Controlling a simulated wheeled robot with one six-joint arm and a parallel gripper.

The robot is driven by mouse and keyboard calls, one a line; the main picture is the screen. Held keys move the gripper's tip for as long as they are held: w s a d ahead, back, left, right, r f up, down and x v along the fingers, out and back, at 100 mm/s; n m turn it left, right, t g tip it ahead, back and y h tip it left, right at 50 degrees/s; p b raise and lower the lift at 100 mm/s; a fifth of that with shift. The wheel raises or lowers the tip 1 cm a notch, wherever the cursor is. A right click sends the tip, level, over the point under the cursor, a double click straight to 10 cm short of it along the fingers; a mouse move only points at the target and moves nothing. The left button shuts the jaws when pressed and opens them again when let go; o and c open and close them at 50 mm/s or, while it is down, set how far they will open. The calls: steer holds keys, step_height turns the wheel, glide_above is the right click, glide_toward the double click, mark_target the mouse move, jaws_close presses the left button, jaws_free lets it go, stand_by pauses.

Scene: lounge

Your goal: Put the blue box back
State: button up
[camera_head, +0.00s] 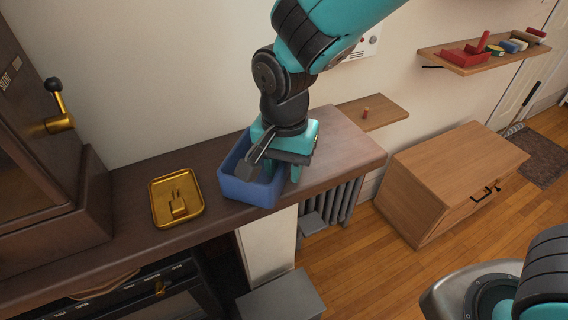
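The blue box (246,192) is an open-topped bin standing on the dark wooden shelf, near its right part. My gripper (283,171) reaches down from above at the right side of the box, with its lower parts overlapping the right wall. A dark grey flat piece (247,167) shows over the inside of the box; I cannot tell whether it belongs to my gripper or lies in the box. My gripper hides the right rim, so its finger gap and any grip on the wall cannot be made out.
A gold tray (177,201) with a small gold piece lies on the shelf (128,190) left of the box. A dark cabinet with a brass handle (58,122) stands at far left. A wooden chest (450,180), a small shelf (376,112) and a wall shelf with items (472,66) are right.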

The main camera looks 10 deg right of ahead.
steer(key=shift+r, duration=0.1)
step_height(320, 180, up, 12)
steer(key=b, duration=0.2)
steer(key=s+d+f+n+y, duration=0.2)
steer(key=s+d+n+y, duration=0.2)
steer(key=s+n, duration=0.9)
steer(key=s+d, duration=0.1)
steer(key=d, duration=0.2)
steer(key=shift+d+f, duration=0.15)
steer(key=shift+d, duration=0.05)
step_height(320, 180, down, 3)
steer(key=b, duration=0.2)
steer(key=shift+b, duration=0.4)
